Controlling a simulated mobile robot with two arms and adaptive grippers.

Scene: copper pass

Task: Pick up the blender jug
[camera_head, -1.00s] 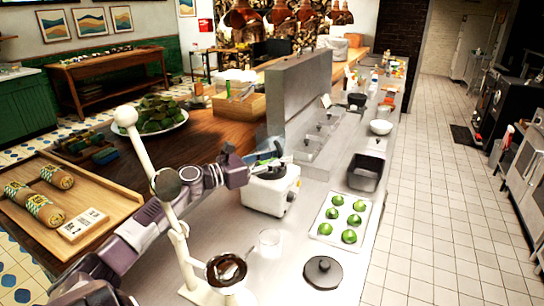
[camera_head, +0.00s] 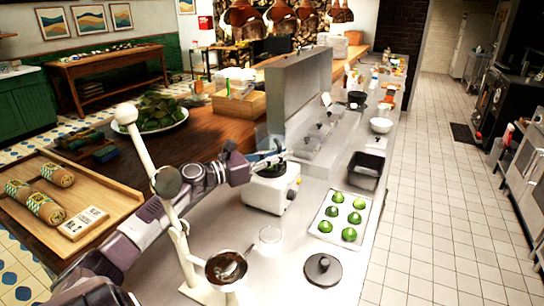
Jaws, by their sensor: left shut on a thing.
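The clear blender jug (camera_head: 264,138) is see-through and hard to make out. It shows above the white blender base (camera_head: 264,194) in the middle of the view. My left gripper (camera_head: 268,158) reaches in from the left and is shut on the jug, just above the base's dark top. The gripper hides part of the jug, and I cannot tell whether the jug's bottom touches the base. My right gripper is not in view.
A clear glass (camera_head: 270,238) stands in front of the base. A steel upstand (camera_head: 312,92) rises behind.

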